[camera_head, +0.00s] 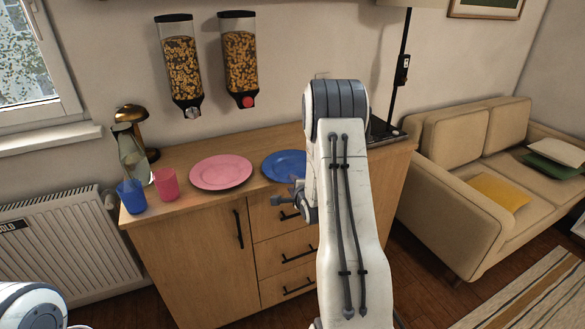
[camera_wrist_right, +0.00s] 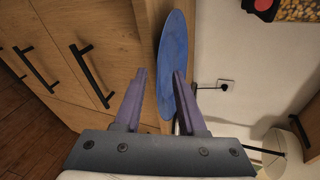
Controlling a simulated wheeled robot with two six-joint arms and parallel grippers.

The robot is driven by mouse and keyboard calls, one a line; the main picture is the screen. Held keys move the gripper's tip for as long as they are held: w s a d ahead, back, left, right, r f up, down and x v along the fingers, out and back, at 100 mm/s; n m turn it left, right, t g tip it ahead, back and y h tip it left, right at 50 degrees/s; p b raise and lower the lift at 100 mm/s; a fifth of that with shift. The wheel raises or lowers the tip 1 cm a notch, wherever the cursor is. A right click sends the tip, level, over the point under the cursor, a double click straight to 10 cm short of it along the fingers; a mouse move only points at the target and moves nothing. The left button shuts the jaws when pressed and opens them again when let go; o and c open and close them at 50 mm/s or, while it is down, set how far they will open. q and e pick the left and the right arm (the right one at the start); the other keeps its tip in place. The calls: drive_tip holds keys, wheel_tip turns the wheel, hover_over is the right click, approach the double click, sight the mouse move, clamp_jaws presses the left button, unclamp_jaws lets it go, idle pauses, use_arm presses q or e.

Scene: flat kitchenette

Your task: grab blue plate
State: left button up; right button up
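The blue plate (camera_head: 284,166) lies on the wooden cabinet top, right of the pink plate, partly hidden by my right arm. My right gripper (camera_head: 293,192) is at the cabinet's front edge, just in front of the blue plate. In the right wrist view the two fingers (camera_wrist_right: 160,73) are apart with nothing gripped. There the blue plate (camera_wrist_right: 174,45) shows beyond the fingertips, with one finger overlapping it and its near rim showing in the gap. I cannot tell whether a finger touches it. My left gripper is out of view; only part of that arm shows at the lower left.
A pink plate (camera_head: 221,172), pink cup (camera_head: 166,184) and blue cup (camera_head: 131,196) stand left on the cabinet (camera_head: 190,250). Drawer handles (camera_head: 298,255) stick out from its front. Two cereal dispensers (camera_head: 181,65) hang above. A sofa (camera_head: 470,190) stands at the right.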

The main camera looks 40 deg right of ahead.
drive_tip(key=shift+x, duration=1.45)
clamp_jaws()
drive_tip(key=shift+r, duration=0.15)
